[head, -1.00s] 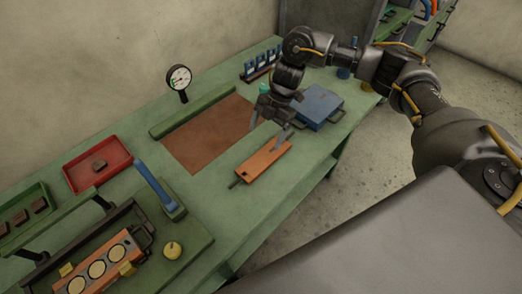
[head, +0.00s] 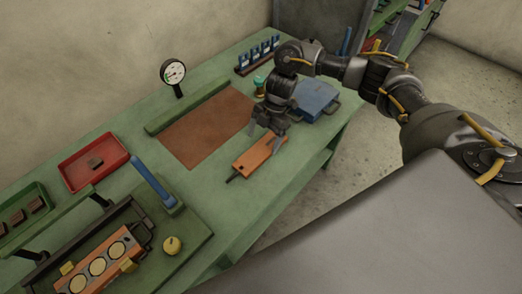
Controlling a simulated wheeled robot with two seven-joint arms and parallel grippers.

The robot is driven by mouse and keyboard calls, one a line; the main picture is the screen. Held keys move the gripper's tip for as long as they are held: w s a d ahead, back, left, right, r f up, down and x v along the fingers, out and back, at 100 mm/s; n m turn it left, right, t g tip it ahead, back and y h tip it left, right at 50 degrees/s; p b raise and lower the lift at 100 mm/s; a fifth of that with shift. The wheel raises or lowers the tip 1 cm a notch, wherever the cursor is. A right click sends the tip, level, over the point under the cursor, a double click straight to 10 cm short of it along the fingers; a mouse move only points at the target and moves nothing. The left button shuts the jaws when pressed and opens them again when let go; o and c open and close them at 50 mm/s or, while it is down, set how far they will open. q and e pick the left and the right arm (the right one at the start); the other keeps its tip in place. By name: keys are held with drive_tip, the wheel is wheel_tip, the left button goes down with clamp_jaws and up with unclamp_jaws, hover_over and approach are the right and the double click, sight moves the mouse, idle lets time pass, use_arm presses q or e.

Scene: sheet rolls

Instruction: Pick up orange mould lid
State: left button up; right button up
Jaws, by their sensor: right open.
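The orange mould lid (head: 257,156) lies flat on the green workbench, in front of the brown mat. It is a long orange plate with a dark handle at its near left end. My right gripper (head: 263,142) is open and points down over the far right end of the lid, its two fingers spread. Whether the fingertips touch the lid I cannot tell. My left gripper is not in view.
The orange mould base (head: 98,264) with several round cavities sits in a dark frame at the lower left. A blue box (head: 315,99) stands close behind my right gripper. A red tray (head: 93,161), a dial gauge (head: 173,73) and a blue lever (head: 153,183) stand farther left. The brown mat (head: 207,128) is clear.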

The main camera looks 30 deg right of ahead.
sight(260, 150)
drive_tip(key=x, duration=0.1)
drive_tip(key=p+x, duration=0.1)
drive_tip(key=x, duration=0.1)
drive_tip(key=shift+s+d+f, duration=0.15)
drive_tip(key=shift+f, duration=0.3)
drive_tip(key=c, duration=1.7)
drive_tip(key=shift+o, duration=0.2)
drive_tip(key=shift+r, duration=0.1)
drive_tip(key=shift+r+b, duration=0.35)
drive_tip(key=shift+r, duration=0.1)
wheel_tip(260, 150, up, 3)
drive_tip(key=shift+s+f+b, duration=0.15)
drive_tip(key=shift+f+b, duration=0.05)
drive_tip(key=shift+b, duration=0.2)
drive_tip(key=s+d+r+b, duration=0.1)
drive_tip(key=s+d+r, duration=0.4)
drive_tip(key=s+r, duration=0.4)
drive_tip(key=s, duration=0.3)
drive_tip(key=shift+s+d+r, duration=0.2)
